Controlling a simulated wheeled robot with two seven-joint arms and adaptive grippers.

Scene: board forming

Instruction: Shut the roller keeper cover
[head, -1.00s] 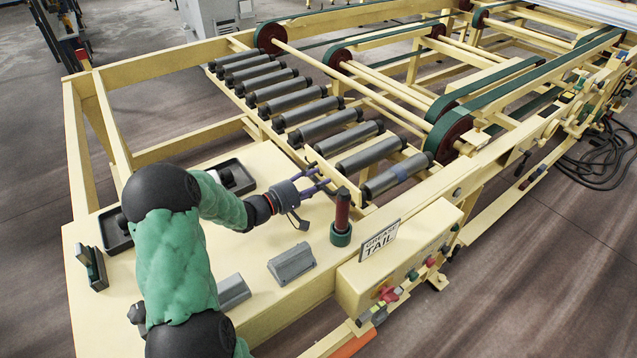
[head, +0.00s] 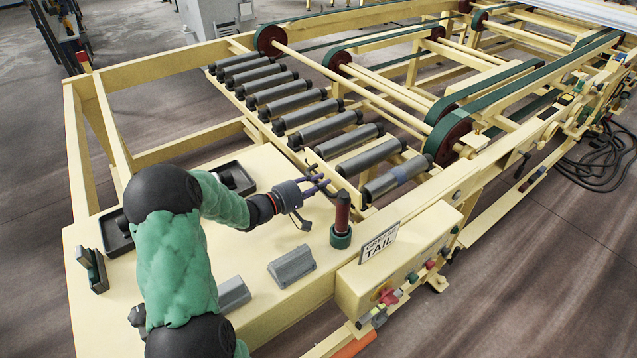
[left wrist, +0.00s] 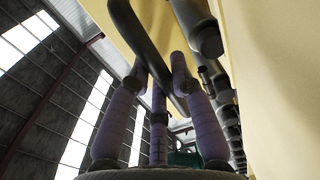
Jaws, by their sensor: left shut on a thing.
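My left gripper (head: 320,182) has purple fingers and is at the near end of the grey rollers (head: 335,142), just left of an upright dark red post. In the left wrist view its fingers (left wrist: 158,75) are closed around a dark grey bar (left wrist: 138,38), which runs down between them. The bar lies close to a pale yellow surface. I cannot tell for sure whether this bar is part of the roller keeper cover, and no separate cover shows clearly. In the head view the fingers hide most of what they hold. My right gripper is in neither view.
The dark red post (head: 342,210) stands in a green base close to the gripper. Grey wedge-shaped blocks (head: 291,265) and dark trays (head: 236,178) sit on the yellow tabletop (head: 190,265). A control box (head: 392,262) with coloured knobs is at the front right.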

